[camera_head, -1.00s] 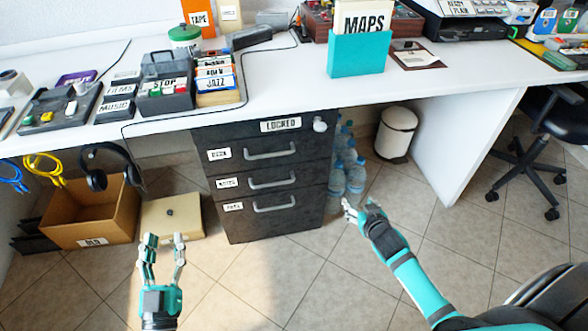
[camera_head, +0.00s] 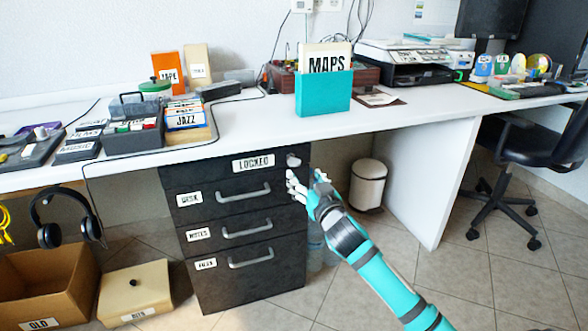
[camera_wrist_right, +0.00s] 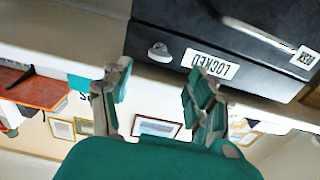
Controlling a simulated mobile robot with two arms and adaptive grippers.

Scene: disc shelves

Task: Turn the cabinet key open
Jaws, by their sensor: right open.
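The black cabinet (camera_head: 240,256) stands under the white desk, with a "LOCKED" label (camera_head: 253,163) on its top front. The pale key knob (camera_head: 293,161) sits right of that label, near the cabinet's upper right corner. In the right wrist view the key (camera_wrist_right: 158,51) and label (camera_wrist_right: 210,64) appear upside down, ahead of the fingers. My right gripper (camera_head: 305,182) is open just below and right of the key, its fingers (camera_wrist_right: 158,100) apart with nothing between them. I cannot tell whether a finger touches the key. My left gripper is out of the head view.
The desk edge (camera_head: 230,146) runs just above the key. A white bin (camera_head: 368,186) and the desk's side panel (camera_head: 430,185) stand to the right. Drawer handles (camera_head: 246,195) stick out below the label. A cardboard box (camera_head: 45,285) and headphones (camera_head: 68,215) are at the left.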

